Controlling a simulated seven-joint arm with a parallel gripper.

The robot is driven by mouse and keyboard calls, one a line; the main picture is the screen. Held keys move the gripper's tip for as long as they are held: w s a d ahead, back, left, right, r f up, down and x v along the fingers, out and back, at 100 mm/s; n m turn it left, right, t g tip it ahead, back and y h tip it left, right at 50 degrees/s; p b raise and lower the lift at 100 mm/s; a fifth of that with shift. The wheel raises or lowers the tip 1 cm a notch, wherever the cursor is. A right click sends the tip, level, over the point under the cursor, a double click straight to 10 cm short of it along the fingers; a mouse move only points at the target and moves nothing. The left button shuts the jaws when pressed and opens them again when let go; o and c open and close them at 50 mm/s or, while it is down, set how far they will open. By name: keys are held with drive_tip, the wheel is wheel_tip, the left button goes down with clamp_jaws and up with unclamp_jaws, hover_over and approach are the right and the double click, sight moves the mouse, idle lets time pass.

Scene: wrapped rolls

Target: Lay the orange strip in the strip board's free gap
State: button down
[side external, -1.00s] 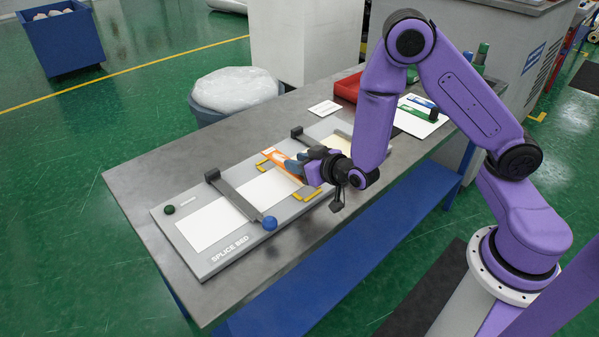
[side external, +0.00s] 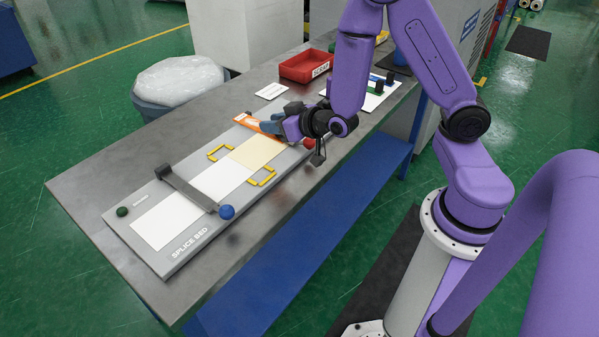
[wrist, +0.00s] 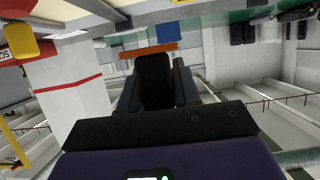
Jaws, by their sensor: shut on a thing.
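My gripper (side external: 277,125) is shut on the orange strip (side external: 250,123), over the far end of the splice bed. The strip sticks out beyond the fingers; its height above the bed is hard to tell. The wrist view shows the strip (wrist: 146,51) lying crosswise at the fingertips (wrist: 152,62). A white board (side external: 371,100), seemingly the strip board, lies farther back on the bench, behind my wrist. Blue, green and black pieces show on it, partly hidden by my arm. Its free gap cannot be made out.
The grey splice bed (side external: 121,224) holds white and cream sheets (side external: 257,151), yellow corner brackets (side external: 262,177) and a clamp bar (side external: 187,190) with a blue knob. A red bin (side external: 305,67) and a white card (side external: 272,91) stand behind. The front left bench is bare.

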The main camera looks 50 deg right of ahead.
idle(0.5)
drive_tip(key=r, duration=0.5)
drive_tip(key=shift+w+d+r, duration=0.1)
drive_tip(key=shift+w+d, duration=0.05)
drive_tip(key=shift+d, duration=0.15)
drive_tip(key=w+d+m+h, duration=0.1)
drive_tip(key=w+d, duration=0.2)
drive_tip(key=d, duration=0.7)
drive_tip(key=w+d+m+h, duration=0.1)
drive_tip(key=w+d+h, duration=0.15)
drive_tip(key=d, duration=0.85)
drive_tip(key=s+d+m+g+h, duration=0.1)
drive_tip(key=s+d, duration=0.2)
drive_tip(key=d, duration=0.7)
drive_tip(key=s+d+m+h, duration=0.1)
drive_tip(key=s+d, duration=0.3)
drive_tip(key=d, duration=0.5)
drive_tip(key=shift+y, duration=0.25)
drive_tip(key=shift+s+d+f, duration=0.1)
drive_tip(key=shift+d+f, duration=0.1)
drive_tip(key=shift+f, duration=3.3)
drive_tip(key=shift+s+d+f, duration=0.1)
drive_tip(key=shift+d+f, duration=0.05)
drive_tip(key=shift+f, duration=3.35)
drive_tip(key=shift+f, duration=0.5)
